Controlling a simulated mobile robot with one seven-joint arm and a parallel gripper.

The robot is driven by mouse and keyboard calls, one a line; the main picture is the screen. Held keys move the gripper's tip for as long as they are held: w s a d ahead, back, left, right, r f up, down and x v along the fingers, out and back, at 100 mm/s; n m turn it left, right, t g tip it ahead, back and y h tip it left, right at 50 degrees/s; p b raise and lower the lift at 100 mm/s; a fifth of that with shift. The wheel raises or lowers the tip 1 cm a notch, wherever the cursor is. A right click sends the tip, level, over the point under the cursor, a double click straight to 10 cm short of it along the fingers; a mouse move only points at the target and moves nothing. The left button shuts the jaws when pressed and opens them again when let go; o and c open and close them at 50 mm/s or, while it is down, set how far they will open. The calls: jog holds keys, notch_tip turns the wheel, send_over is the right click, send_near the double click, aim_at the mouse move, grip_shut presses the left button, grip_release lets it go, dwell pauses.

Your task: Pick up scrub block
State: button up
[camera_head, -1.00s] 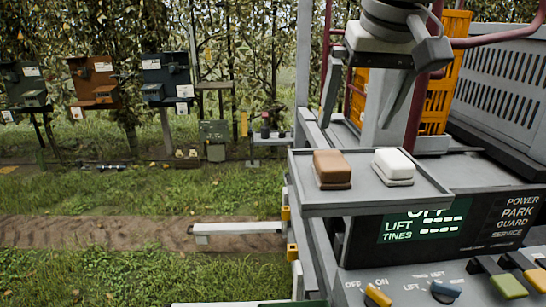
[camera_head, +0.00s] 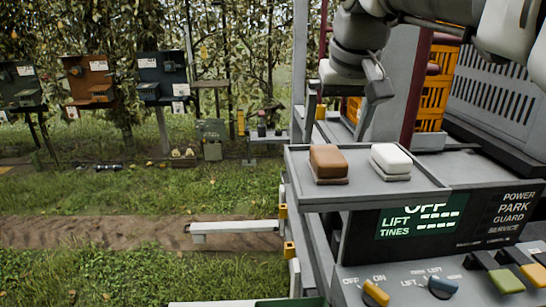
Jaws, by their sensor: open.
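Two small blocks sit side by side on a grey tray (camera_head: 437,195). The right one is a white block (camera_head: 391,159) with a greyish layer beneath. I cannot tell for sure which one is the scrub block. My gripper (camera_head: 335,132) is open and empty, fingers pointing down, just beyond the tray's far edge behind the brown block. The tray's rim hides the lowest part of the fingertips. My gripper touches neither block.
A control panel (camera_head: 420,220) with a lit display and several coloured levers lies below the tray. An orange crate (camera_head: 432,85) and a grey slatted crate (camera_head: 505,80) stand behind at right. A dark red post (camera_head: 416,85) rises close to my arm. Grass lies open to the left.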

aim_at(328, 152)
jog(key=shift+x, duration=3.15)
jog(key=shift+s, duration=0.1)
jog(key=shift+c, duration=0.2)
jog(key=c, duration=1.3)
jog(key=shift+r, duration=0.5)
jog(key=r, duration=0.3)
jog(key=shift+d+r, duration=0.3)
jog(key=shift+d, duration=0.1)
jog(key=d+r, duration=0.2)
jog(key=d, duration=0.1)
jog(key=w+d+r+p, duration=0.1)
jog(key=d+r, duration=0.1)
jog(key=d, duration=0.2)
jog(key=d+r, duration=0.2)
jog(key=d, duration=0.1)
jog(key=shift+w+d+r, duration=0.2)
jog(key=shift+w+d, duration=0.15)
